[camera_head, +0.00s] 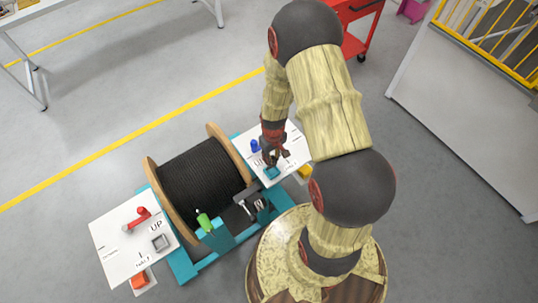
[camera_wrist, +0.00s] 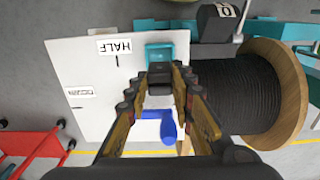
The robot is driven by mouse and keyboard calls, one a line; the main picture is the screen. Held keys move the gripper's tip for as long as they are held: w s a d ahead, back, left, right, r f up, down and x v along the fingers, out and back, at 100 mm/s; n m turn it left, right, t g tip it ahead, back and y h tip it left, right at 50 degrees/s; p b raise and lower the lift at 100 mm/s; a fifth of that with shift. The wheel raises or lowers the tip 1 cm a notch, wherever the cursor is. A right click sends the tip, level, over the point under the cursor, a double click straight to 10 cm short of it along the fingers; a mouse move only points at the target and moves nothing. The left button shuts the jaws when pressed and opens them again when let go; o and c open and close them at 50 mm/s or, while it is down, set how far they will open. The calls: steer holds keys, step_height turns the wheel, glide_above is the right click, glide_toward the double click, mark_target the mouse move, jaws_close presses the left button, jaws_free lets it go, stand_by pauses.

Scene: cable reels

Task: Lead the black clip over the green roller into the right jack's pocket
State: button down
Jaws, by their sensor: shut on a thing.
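My gripper (camera_head: 275,159) is over the right white panel, pointing down. In the wrist view its fingers (camera_wrist: 160,92) are closed around the black clip (camera_wrist: 160,74). The clip is at the near edge of the teal pocket (camera_wrist: 158,48) and partly overlaps it; I cannot tell whether it is inside. The pocket also shows just below the fingertips in the head view (camera_head: 271,173). The green roller (camera_head: 204,221) stands on the front of the teal reel stand, left of my gripper. No cable run between clip and roller can be made out.
The reel of black cable (camera_head: 200,175) sits left of the right panel (camera_head: 294,150). A blue lever (camera_wrist: 168,127) stands on that panel near my fingers. A dark block (camera_head: 249,204) is on the stand. The left panel (camera_head: 110,240) has a red lever (camera_head: 139,214) and grey pocket (camera_head: 160,242).

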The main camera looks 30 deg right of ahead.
steer(key=shift+f+b, duration=2.6)
steer(key=shift+f, duration=0.95)
steer(key=c, duration=1.5)
jaws_free()
steer(key=shift+o, duration=0.2)
step_height(320, 180, up, 12)
steer(key=shift+r, duration=0.1)
